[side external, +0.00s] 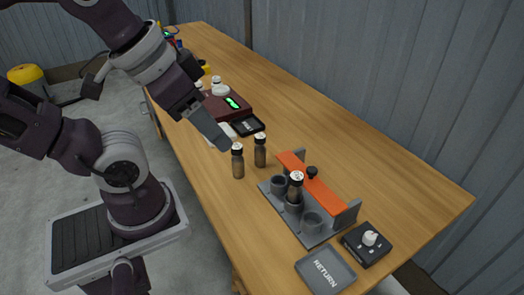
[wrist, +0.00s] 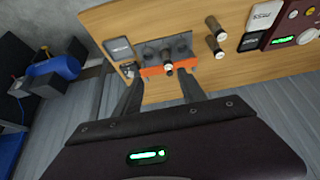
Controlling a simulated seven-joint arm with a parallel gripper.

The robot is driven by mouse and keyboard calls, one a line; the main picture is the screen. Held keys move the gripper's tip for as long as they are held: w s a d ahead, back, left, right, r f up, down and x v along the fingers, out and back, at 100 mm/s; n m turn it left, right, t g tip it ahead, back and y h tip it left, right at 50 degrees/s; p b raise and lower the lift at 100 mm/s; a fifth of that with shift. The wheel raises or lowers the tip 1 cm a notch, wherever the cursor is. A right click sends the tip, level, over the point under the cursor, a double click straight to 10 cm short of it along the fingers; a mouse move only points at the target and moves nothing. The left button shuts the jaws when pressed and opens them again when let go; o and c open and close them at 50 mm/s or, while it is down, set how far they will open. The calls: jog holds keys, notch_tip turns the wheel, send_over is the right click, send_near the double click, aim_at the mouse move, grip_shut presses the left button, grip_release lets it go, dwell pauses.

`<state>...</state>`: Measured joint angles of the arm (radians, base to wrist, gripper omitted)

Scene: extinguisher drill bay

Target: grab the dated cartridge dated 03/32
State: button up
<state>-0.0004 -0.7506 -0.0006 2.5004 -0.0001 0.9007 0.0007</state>
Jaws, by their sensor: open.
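Two brown cartridges with pale tops stand upright on the wooden bench, a nearer one (side external: 238,162) and one just to its right (side external: 260,151). A third cartridge (side external: 296,188) stands in a cup of the grey rack. The wrist view also shows the rack's cartridge (wrist: 168,70) and the two bench ones (wrist: 213,24) (wrist: 218,48). I cannot read a date on any, so I cannot tell which is 03/32. My gripper (side external: 221,141) is above the bench, beside and above the nearer cartridge in the side view. In the wrist view its fingers (wrist: 160,92) are apart, with nothing between them.
The grey rack (side external: 277,207) has an orange bar (side external: 312,183) and other empty-looking cups. A RETURN tray (side external: 326,270) and a black knob box (side external: 368,244) are at the near end. A dark red device (side external: 225,104) and black tray (side external: 247,125) stand farther back. Bare bench lies right.

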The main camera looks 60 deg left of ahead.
dwell(0.3)
jog(key=shift+o, duration=1)
